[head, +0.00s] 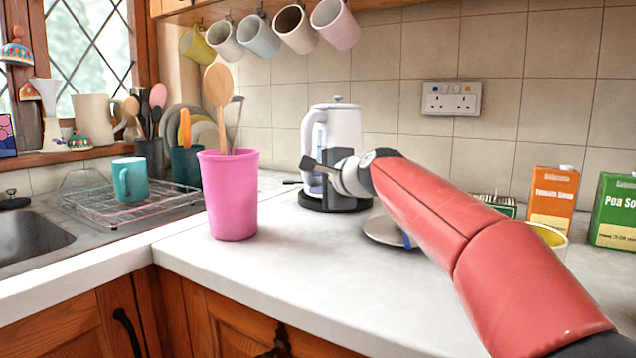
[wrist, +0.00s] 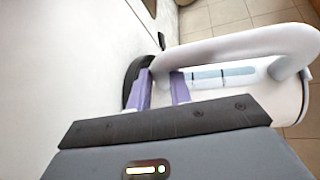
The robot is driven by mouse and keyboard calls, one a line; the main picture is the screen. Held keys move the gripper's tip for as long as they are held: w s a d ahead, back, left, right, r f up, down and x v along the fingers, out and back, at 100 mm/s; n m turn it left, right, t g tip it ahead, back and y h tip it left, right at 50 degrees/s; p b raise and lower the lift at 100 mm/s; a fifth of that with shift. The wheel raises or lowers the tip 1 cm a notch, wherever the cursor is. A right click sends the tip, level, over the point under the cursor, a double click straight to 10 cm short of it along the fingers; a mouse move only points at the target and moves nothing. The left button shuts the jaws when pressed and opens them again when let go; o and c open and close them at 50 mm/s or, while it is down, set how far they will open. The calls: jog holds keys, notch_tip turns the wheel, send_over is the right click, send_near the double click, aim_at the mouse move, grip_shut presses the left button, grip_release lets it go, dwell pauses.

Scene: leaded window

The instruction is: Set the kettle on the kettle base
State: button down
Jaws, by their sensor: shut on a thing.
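The white kettle (head: 346,122) stands upright near the tiled wall in the head view, its handle on the left. The black kettle base (head: 312,200) shows directly under it; my gripper hides part of the join, so I cannot tell whether they touch. My gripper (head: 318,182) is at the kettle's lower left side. In the wrist view its purple fingers (wrist: 161,80) are shut on the lower end of the white handle, which crosses the view beside the kettle (wrist: 292,98). A dark edge of the base (wrist: 132,80) shows beyond the fingers.
A pink tumbler (head: 231,195) with wooden utensils stands left of my gripper. A silver round thing (head: 385,232) lies under my arm. Cartons (head: 553,198) and a yellow-lined bowl or mug (head: 548,236) are at the right. Mugs hang above. The front counter is clear.

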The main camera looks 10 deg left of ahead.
jog(key=shift+s+f+b, duration=0.1)
jog(key=shift+f+b, duration=0.35)
jog(key=shift+b, duration=0.1)
jog(key=c, duration=1.5)
grip_release()
jog(key=shift+c, duration=0.2)
jog(key=shift+f, duration=0.35)
jog(key=shift+b+v, duration=2.15)
jog(key=shift+v, duration=3.15)
jog(key=shift+s+d+r, duration=0.15)
jog(key=shift+d+r, duration=0.05)
jog(key=shift+r, duration=0.05)
